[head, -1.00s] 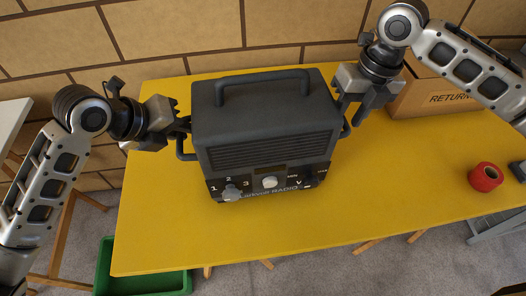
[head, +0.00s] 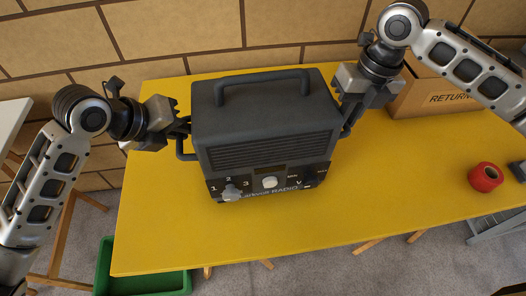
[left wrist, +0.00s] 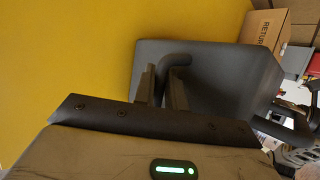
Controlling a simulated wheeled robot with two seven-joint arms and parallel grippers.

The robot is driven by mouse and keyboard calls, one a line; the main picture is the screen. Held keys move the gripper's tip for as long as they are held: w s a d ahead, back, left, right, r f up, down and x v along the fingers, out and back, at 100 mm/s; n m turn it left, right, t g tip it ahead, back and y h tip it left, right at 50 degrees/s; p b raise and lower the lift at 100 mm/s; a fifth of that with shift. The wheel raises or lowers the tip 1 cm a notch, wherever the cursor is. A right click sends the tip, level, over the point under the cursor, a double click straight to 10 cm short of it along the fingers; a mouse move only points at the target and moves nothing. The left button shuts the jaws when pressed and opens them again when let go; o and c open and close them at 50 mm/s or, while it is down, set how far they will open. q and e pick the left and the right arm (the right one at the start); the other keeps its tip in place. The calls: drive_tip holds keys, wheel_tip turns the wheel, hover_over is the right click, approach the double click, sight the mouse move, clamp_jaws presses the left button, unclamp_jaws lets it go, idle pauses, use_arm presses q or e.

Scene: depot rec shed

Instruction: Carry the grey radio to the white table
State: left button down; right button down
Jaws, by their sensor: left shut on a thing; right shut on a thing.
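The grey radio (head: 265,130) stands upright on the yellow table, with its knobs and lettering facing me. It has a top handle and a side handle at each end. My left gripper (head: 184,127) is shut on the radio's left side handle; the left wrist view shows the fingers (left wrist: 163,85) around that handle, close to the radio's side (left wrist: 225,75). My right gripper (head: 347,118) is shut on the right side handle, which its fingers partly hide. The edge of a white table (head: 12,122) shows at the far left.
The yellow table (head: 400,180) is clear in front of the radio. A cardboard box (head: 435,97) marked RETURN and a red tape roll (head: 486,177) are on its right. A green bin (head: 150,283) is on the floor at front left. A brick wall stands behind.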

idle(0.7)
use_arm(q)
drive_tip(key=shift+w+r, duration=0.1)
drive_tip(key=shift+r, duration=0.2)
use_arm(e)
drive_tip(key=shift+w+r, duration=0.15)
drive_tip(key=shift+r, duration=0.1)
